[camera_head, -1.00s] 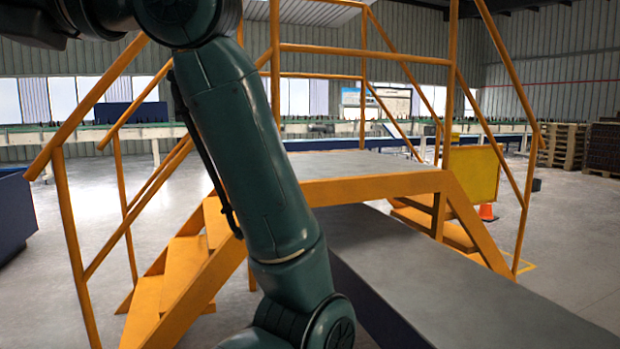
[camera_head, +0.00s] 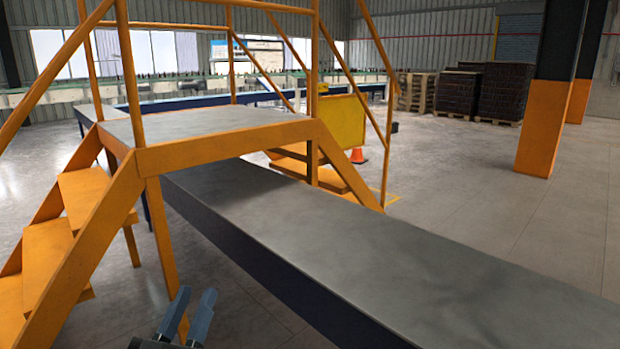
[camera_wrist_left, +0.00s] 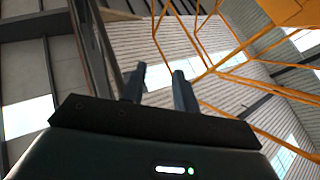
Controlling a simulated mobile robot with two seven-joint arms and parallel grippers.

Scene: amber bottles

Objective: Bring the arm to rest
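My left gripper (camera_head: 196,296) shows at the bottom of the head view, left of centre, with its two fingers pointing up. It is in front of the floor, between the orange steps and the long grey-topped conveyor. The left wrist view shows the same gripper (camera_wrist_left: 159,72) with a clear gap between its fingers and nothing held. Most of my left arm is out of the head view. My right gripper is in neither view. No amber bottles can be seen.
An orange stepped platform (camera_head: 228,140) with railings stands at the left, over a long grey conveyor (camera_head: 380,250) running to the lower right. A yellow panel (camera_head: 342,121), an orange cone (camera_head: 357,156), stacked pallets (camera_head: 455,92) and an orange-based column (camera_head: 543,125) stand beyond. Floor at right is clear.

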